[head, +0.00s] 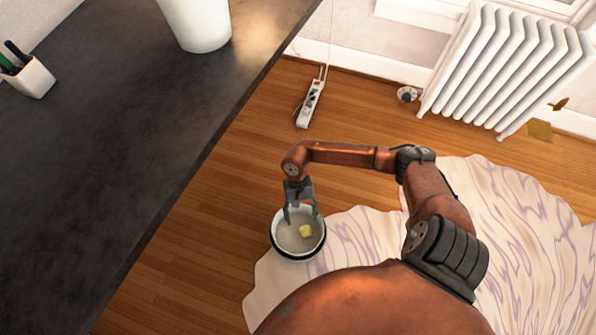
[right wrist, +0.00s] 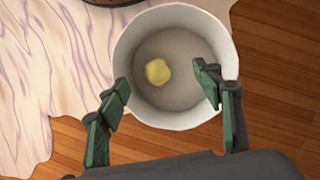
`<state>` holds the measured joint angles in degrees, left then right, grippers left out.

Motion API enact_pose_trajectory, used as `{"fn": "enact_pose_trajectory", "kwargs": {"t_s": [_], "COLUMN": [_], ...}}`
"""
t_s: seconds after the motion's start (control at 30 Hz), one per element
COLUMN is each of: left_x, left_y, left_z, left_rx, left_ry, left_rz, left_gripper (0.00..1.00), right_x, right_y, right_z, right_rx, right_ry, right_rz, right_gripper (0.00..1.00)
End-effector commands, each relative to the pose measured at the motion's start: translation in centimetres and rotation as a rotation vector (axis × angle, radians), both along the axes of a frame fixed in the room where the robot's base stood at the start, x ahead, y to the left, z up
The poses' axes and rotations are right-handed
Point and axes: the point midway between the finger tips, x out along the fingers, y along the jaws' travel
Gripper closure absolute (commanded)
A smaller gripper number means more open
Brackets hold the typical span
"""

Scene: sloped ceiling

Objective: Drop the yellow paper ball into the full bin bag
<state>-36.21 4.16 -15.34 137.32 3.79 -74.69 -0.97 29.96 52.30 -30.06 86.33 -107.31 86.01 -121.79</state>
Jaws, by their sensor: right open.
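The yellow paper ball (head: 306,231) lies inside a round white bin (head: 297,256) on the floor. In the right wrist view the ball (right wrist: 158,72) rests on the bin's pale bottom, left of its middle, and the bin's wall (right wrist: 125,50) surrounds it. My right gripper (head: 302,212) is open and empty, pointing down over the bin. In the right wrist view its fingers (right wrist: 163,86) stand apart at the bin's near side, the ball apart from both. I cannot make out a full bin bag in either view. My left gripper is not in view.
A dark tabletop (head: 110,130) fills the left, with a white pot (head: 198,25) and a pen cup (head: 32,78). A power strip (head: 310,103) lies on the wooden floor. A pale rug (head: 350,240) lies beside the bin. A white radiator (head: 505,65) stands at the wall.

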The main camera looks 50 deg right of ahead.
Motion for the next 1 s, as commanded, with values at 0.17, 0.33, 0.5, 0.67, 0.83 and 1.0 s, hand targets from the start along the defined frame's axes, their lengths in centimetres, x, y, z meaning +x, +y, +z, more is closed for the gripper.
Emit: {"fn": "enact_pose_trajectory", "kwargs": {"t_s": [0.17, 0.33, 0.5, 0.67, 0.83, 1.0], "left_x": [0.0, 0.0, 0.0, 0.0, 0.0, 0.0], "left_y": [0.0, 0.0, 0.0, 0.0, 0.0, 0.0], "left_z": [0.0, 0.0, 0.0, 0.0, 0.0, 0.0], "left_rx": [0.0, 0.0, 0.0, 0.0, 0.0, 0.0], "left_ry": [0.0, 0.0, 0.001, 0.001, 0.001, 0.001], "left_rz": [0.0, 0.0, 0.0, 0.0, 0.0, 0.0], "left_gripper": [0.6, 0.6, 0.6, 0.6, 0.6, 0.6], "right_x": [1.3, 2.0, 2.3, 2.3, 2.3, 2.3], "right_y": [-1.0, -1.6, -1.8, -1.8, -1.8, -1.7], "right_z": [3.5, 5.7, 6.5, 6.6, 6.6, 6.6], "right_rx": [-0.003, -0.001, 0.001, 0.001, 0.001, 0.002], "right_ry": [-0.002, 0.001, 0.001, 0.001, 0.001, 0.001], "right_rz": [0.0, 0.0, 0.0, 0.0, 0.0, -0.001], "right_gripper": [0.4, 0.4, 0.4, 0.4, 0.4, 0.4]}}
